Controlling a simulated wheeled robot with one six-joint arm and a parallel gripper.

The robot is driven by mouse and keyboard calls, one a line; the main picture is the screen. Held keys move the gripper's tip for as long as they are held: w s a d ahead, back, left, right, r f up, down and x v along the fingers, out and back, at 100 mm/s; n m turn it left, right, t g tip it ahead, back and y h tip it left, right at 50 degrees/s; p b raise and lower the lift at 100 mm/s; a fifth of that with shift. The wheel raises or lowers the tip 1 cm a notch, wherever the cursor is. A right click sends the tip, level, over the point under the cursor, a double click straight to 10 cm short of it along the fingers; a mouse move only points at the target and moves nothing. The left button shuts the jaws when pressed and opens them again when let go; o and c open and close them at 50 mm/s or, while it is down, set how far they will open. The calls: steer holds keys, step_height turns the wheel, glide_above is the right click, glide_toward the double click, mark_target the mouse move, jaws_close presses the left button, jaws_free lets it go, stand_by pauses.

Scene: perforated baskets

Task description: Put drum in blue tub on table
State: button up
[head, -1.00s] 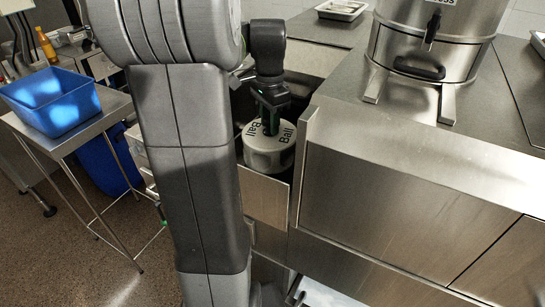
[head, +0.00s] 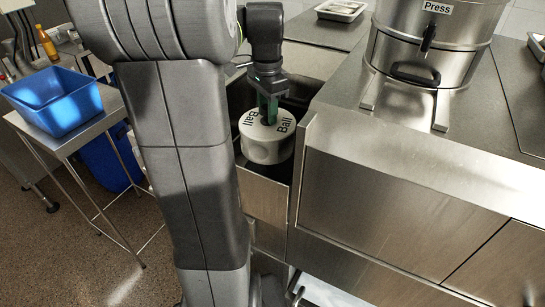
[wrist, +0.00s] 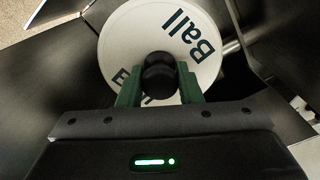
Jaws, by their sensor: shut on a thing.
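The drum (head: 264,147) is a squat white cylinder marked "Ball", with a dark knob on top. My gripper (head: 268,115) is above it, its green fingers shut on the knob. In the wrist view the drum's white top (wrist: 205,62) shows below the fingers (wrist: 158,85), one on each side of the knob. The drum is at a dark, open-topped bay beside the steel counter; whether it touches the bottom is hidden. The blue tub (head: 75,112) stands on a small steel table (head: 75,140) at the left. Its visible inside looks empty.
Another blue container (head: 105,163) is under the small table. The bay's steel front panel (head: 262,197) and the counter (head: 375,150) are close around the drum. A steel "Press" pot (head: 425,50) stands on the counter. Floor lies open at lower left.

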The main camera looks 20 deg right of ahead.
mark_target(264, 124)
step_height(264, 124, up, 8)
steer(key=s+a, duration=0.1)
steer(key=shift+a, duration=0.2)
stand_by(0.6)
steer(key=shift+s+f, duration=0.1)
stand_by(1.4)
